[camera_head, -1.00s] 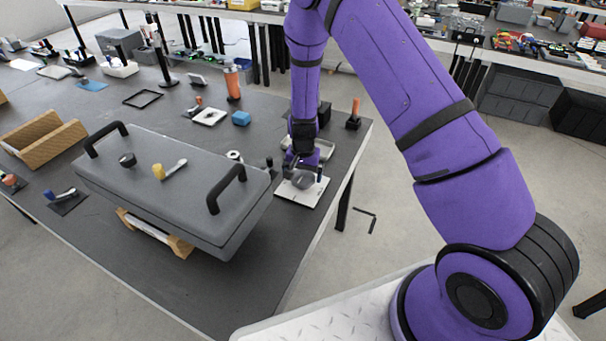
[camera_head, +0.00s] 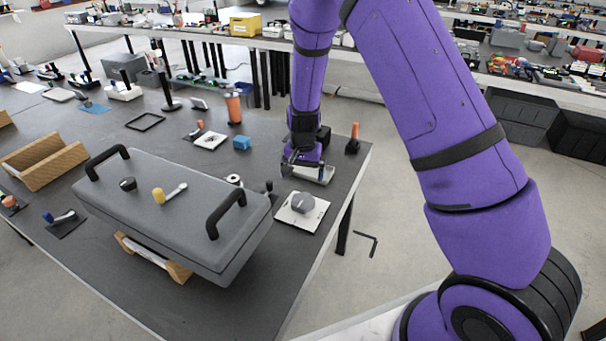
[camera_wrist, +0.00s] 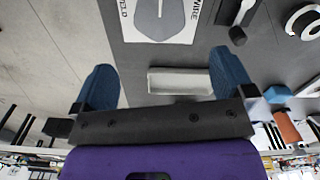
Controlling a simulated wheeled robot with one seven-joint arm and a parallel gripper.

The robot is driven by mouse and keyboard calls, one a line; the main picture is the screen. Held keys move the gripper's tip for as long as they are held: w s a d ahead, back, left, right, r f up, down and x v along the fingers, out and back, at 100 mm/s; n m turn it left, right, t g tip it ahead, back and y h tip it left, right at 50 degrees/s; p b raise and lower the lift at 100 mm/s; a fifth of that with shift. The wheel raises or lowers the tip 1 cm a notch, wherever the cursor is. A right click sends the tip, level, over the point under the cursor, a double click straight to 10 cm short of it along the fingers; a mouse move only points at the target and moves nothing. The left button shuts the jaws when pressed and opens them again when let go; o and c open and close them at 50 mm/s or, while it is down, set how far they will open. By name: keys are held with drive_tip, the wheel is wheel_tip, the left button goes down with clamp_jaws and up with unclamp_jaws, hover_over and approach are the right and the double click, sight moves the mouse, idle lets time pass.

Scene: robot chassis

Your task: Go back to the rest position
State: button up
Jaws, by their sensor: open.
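My gripper (camera_head: 303,168) is at the end of my purple arm, over the right part of the dark table (camera_head: 262,275). In the wrist view my gripper (camera_wrist: 160,85) shows two blue fingers spread wide apart with nothing held between them. A grey rounded object (camera_head: 303,203) lies on a white printed card (camera_head: 313,217) in front of the gripper, apart from it. The card also shows at the top of the wrist view (camera_wrist: 188,32). A pale shallow tray (camera_head: 322,175) lies right beside the gripper, partly hidden by it.
A grey lid-like board with black handles (camera_head: 140,205) rests on a wooden support (camera_head: 178,270). A blue block (camera_head: 242,143), an orange cylinder (camera_head: 233,108) and an orange-topped holder (camera_head: 353,140) stand nearby. Open floor (camera_head: 400,225) lies right of the table.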

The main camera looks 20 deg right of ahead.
drive_tip(key=shift+r, duration=0.1)
drive_tip(key=s+d+r+n+t, duration=0.1)
drive_tip(key=s+r, duration=0.3)
drive_tip(key=r, duration=0.5)
drive_tip(key=s+d+r+n+t+y, duration=0.1)
drive_tip(key=s+r, duration=0.2)
drive_tip(key=r, duration=0.5)
drive_tip(key=s+d+r+n, duration=0.1)
drive_tip(key=s+r, duration=0.3)
drive_tip(key=r, duration=0.5)
drive_tip(key=s+d+r+n+t, duration=0.1)
drive_tip(key=s+r, duration=0.2)
drive_tip(key=s, duration=0.4)
drive_tip(key=s+d+r+n+t, duration=0.1)
drive_tip(key=s+r, duration=0.3)
drive_tip(key=s, duration=0.4)
drive_tip(key=s+d+r+n+t+h, duration=0.1)
drive_tip(key=s+r, duration=0.2)
drive_tip(key=s, duration=0.4)
drive_tip(key=shift+s+d+r, duration=0.15)
drive_tip(key=shift+d+r, duration=0.1)
drive_tip(key=shift+d, duration=0.1)
